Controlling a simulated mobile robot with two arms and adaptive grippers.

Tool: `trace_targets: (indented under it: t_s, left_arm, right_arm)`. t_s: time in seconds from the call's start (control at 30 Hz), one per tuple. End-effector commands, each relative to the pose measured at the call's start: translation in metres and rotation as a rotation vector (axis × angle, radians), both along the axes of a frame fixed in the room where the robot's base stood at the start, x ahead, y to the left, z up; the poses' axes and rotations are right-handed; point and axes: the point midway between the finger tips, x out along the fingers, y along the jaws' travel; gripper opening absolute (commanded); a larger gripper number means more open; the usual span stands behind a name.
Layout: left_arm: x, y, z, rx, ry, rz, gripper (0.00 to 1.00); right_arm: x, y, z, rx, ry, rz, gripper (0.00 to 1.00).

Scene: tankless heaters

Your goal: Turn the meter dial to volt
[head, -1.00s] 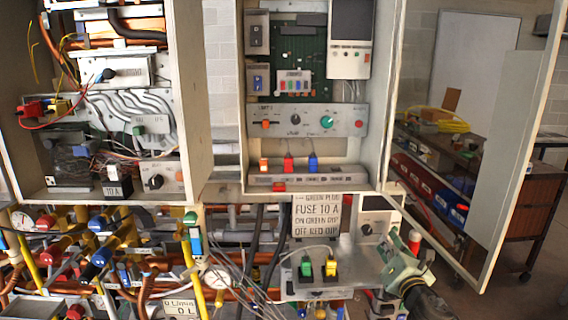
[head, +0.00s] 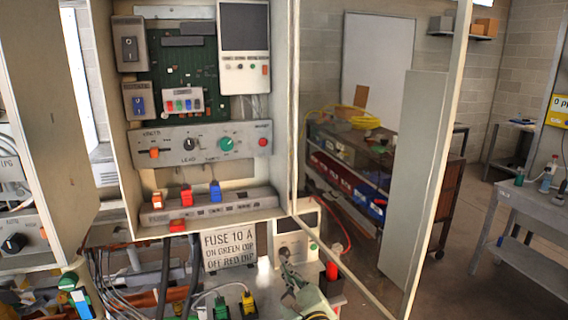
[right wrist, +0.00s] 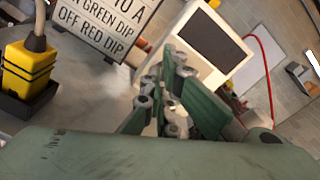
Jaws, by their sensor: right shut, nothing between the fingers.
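The meter (head: 298,244) is a pale box standing on the lower grey bench, right of the "FUSE 10 A" sign. It also shows in the right wrist view (right wrist: 177,31), tilted, with a dark screen. My right gripper (head: 287,260) comes up from the bottom and is shut and empty, with its tips in front of the meter's lower face. In the right wrist view the green fingers (right wrist: 168,100) cover the lower part of the meter. The dial is mostly or wholly hidden behind them. I cannot tell its setting or whether the fingers touch it. My left gripper is out of view.
The sign (head: 229,249) stands close left of the meter. Green and yellow plugs (head: 247,305) sit in front of it. A red wire (head: 344,234) arcs to the right. The open cabinet door (head: 418,190) bounds the right side; the control panel (head: 205,143) is above.

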Motion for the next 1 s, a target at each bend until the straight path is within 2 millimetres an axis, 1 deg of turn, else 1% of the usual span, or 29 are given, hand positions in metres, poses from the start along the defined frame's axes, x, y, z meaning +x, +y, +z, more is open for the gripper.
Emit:
trace_targets:
  t_s: [0.03, 0.1, 0.23, 0.27, 0.37, 0.5, 0.63, 0.77, 1.0]
  left_arm:
    - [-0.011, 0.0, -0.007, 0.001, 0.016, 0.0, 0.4]
    - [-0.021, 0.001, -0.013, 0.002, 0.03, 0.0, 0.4]
    - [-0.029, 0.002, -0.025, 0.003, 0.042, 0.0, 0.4]
    - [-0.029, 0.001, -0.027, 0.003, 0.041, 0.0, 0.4]
    - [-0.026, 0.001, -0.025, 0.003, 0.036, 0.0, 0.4]
    - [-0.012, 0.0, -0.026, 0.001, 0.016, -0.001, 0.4]
    - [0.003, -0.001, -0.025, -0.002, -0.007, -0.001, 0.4]
    - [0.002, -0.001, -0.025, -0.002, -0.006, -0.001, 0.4]
    - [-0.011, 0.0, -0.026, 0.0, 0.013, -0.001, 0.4]
  right_arm:
    - [0.005, 0.002, -0.002, 0.001, -0.002, 0.0, 0.0]
    - [0.012, 0.005, -0.003, 0.002, -0.002, 0.0, 0.0]
    - [0.029, 0.009, -0.004, 0.003, -0.002, -0.001, 0.0]
    - [0.033, 0.011, -0.004, 0.003, 0.0, 0.0, 0.0]
    - [0.044, 0.014, 0.0, 0.001, 0.0, -0.001, 0.0]
    - [0.055, 0.017, -0.001, 0.003, 0.001, -0.001, 0.0]
    - [0.061, 0.019, 0.0, 0.003, 0.001, 0.0, 0.0]
    - [0.062, 0.02, 0.001, 0.004, 0.0, 0.001, 0.0]
    - [0.062, 0.02, 0.002, 0.005, -0.002, 0.002, 0.0]
